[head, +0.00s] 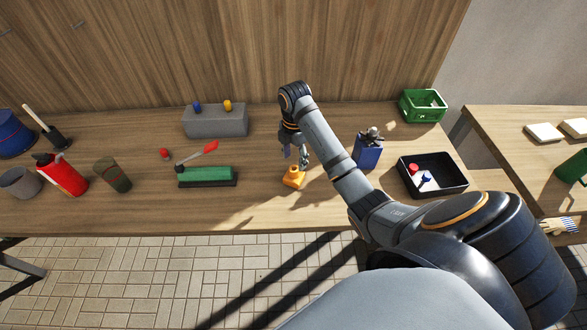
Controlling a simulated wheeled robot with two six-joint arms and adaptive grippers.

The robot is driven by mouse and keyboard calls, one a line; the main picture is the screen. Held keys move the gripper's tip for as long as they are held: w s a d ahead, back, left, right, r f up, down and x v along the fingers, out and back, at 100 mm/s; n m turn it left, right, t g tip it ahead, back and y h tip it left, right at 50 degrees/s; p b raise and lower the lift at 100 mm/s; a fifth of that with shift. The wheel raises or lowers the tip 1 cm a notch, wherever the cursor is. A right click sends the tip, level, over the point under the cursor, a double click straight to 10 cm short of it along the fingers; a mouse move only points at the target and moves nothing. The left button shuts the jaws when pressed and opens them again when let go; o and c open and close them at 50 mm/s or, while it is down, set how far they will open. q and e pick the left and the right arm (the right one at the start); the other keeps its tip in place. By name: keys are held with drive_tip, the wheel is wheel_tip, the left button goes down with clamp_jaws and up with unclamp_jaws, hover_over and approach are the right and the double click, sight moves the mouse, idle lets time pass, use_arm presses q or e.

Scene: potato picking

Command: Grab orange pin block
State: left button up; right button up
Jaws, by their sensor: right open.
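The orange pin block (292,178) stands on the wooden table, near the middle of the head view. It has a wider base and a smaller upper part. My right arm reaches in from the lower right, and my right gripper (297,157) points down just above and behind the block. Its fingers are apart with nothing seen between them. The small scale makes it unclear whether a fingertip touches the block. My left gripper is not in view.
Left of the block is a green device (206,175) with a red lever; behind it is a grey block (215,124) with two knobs. Table in front is clear.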

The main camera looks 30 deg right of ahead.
sight(294, 166)
drive_tip(key=shift+f+b, duration=0.65)
drive_tip(key=shift+f, duration=0.1)
wheel_tip(294, 166, down, 3)
drive_tip(key=shift+w+d+f+b, duration=0.1)
drive_tip(key=shift+w+f+b, duration=0.1)
drive_tip(key=shift+b, duration=0.95)
drive_tip(key=shift+w+f, duration=0.1)
drive_tip(key=shift+f, duration=0.1)
drive_tip(key=shift+r, duration=0.15)
drive_tip(key=shift+c, duration=1.3)
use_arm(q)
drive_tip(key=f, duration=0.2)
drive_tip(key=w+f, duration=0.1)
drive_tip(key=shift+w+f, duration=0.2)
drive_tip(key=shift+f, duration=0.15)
use_arm(e)
clamp_jaws()
